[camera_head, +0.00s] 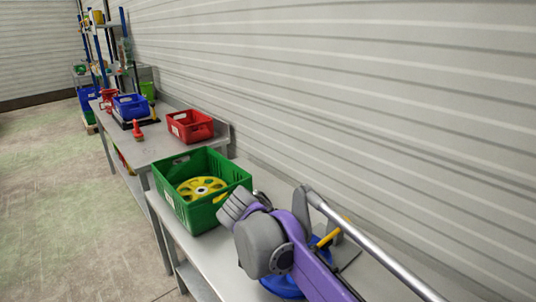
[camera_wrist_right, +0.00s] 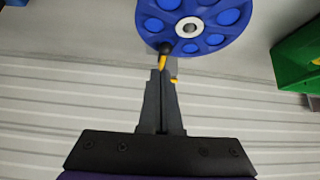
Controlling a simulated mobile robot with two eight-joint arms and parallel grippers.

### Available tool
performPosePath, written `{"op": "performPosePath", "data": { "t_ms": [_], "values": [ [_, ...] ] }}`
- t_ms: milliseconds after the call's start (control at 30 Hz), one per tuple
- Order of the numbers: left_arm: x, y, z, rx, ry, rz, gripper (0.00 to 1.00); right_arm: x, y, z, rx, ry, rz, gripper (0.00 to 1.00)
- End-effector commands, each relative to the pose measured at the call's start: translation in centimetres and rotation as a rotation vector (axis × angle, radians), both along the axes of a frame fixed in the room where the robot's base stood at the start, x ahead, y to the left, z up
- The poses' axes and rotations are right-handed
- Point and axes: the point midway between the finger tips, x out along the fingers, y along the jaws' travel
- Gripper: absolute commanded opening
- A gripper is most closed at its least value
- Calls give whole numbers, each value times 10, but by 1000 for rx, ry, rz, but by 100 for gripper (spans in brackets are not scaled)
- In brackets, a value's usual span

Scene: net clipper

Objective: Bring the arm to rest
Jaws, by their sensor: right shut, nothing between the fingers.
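My right arm (camera_head: 308,268), purple and grey, reaches in from the lower right in the head view, above the near bench. My right gripper (camera_wrist_right: 163,72) shows in the wrist view with its dark fingers shut together and empty. A small yellow and black piece (camera_wrist_right: 163,61) shows close to the fingertips; I cannot tell whether they touch. A blue wheel (camera_wrist_right: 218,39) with round holes lies past the fingertips. It is partly hidden behind my arm in the head view (camera_head: 283,288). My left gripper is not in view.
A green crate (camera_head: 203,211) with a yellow wheel (camera_head: 201,188) stands on the near bench (camera_head: 205,250). A red crate (camera_head: 190,125) and a blue crate (camera_head: 131,106) stand on the farther bench. The ribbed wall (camera_head: 380,90) runs close along the right. The floor at left is clear.

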Motion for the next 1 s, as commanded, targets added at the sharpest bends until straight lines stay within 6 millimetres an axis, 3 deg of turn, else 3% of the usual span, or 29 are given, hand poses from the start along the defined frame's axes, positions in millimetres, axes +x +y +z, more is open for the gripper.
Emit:
{"op": "performPosePath", "data": {
  "t_ms": [167,300,500,600,800,1000],
  "values": [
    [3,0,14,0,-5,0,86,-54,-44,-20,41,142,158,0],
    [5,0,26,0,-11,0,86,-114,-73,-51,91,233,355,0],
    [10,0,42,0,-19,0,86,-195,-92,-99,129,257,629,0],
    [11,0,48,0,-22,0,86,-223,-94,-120,126,239,734,0],
    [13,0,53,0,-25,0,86,-249,-93,-142,109,210,841,0],
    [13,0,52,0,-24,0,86,-251,-93,-145,105,207,855,0]
  ]
}}
